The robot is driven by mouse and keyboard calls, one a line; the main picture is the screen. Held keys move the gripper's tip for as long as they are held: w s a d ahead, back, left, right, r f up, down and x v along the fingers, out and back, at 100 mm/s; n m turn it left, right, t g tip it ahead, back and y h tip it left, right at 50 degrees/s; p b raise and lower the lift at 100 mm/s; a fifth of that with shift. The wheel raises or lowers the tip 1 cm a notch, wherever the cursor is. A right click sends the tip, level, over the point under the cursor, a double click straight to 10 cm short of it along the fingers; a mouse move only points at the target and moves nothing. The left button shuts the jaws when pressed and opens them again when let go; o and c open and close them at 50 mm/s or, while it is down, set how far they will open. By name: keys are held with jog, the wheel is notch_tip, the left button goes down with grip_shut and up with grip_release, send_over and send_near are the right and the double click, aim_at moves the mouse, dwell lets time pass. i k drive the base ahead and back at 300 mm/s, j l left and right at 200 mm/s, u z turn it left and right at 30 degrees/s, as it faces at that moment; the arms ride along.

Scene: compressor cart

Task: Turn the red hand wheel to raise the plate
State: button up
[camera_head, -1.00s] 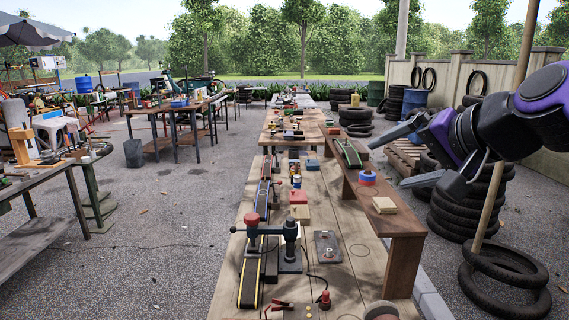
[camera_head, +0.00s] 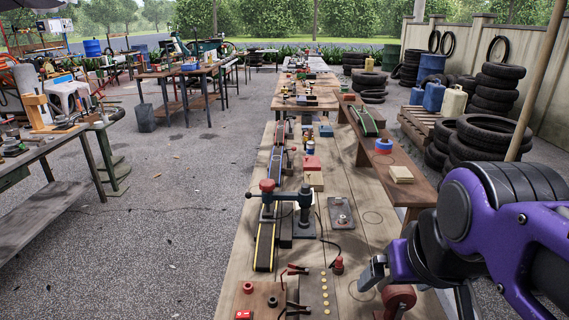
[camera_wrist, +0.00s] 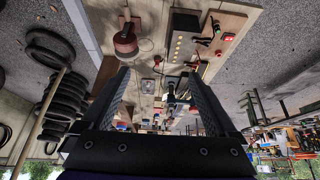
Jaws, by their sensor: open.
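A dull red round part, which looks like the hand wheel (camera_head: 398,298), is at the bottom of the head view, partly hidden by my gripper. In the wrist view the red wheel (camera_wrist: 125,41) sits on the bench at the upper left, beyond the tip of the left finger. My gripper (camera_head: 418,292) is at the lower right of the head view, above the bench's near right side. In the wrist view my gripper (camera_wrist: 157,75) has its two fingers wide apart with nothing between them. I cannot make out a plate raised by the wheel.
A press with a dark arm and red knob (camera_head: 267,186) stands on the bench beside a narrow conveyor (camera_head: 265,246). A small red-topped part (camera_head: 338,265) with a cable and a dark panel with yellow buttons (camera_head: 312,292) lie near the front. A raised wooden shelf (camera_head: 415,188) runs along the right.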

aim_at(266, 185)
jog(key=j+z, duration=0.15)
jog(key=j, duration=0.7)
jog(key=j+z, duration=0.15)
jog(key=j, duration=0.75)
jog(key=k+j+z, duration=0.1)
jog(key=j, duration=0.75)
jog(key=j+z, duration=0.4)
jog(key=j, duration=0.4)
jog(key=i+j+z, duration=0.15)
jog(key=j, duration=0.2)
jog(key=i+j+z, duration=0.15)
jog(key=j, duration=0.2)
jog(key=i+j+z, duration=0.1)
jog(key=j, duration=0.3)
jog(key=i+j+z, duration=0.15)
jog(key=j, duration=0.25)
jog(key=i, duration=0.1)
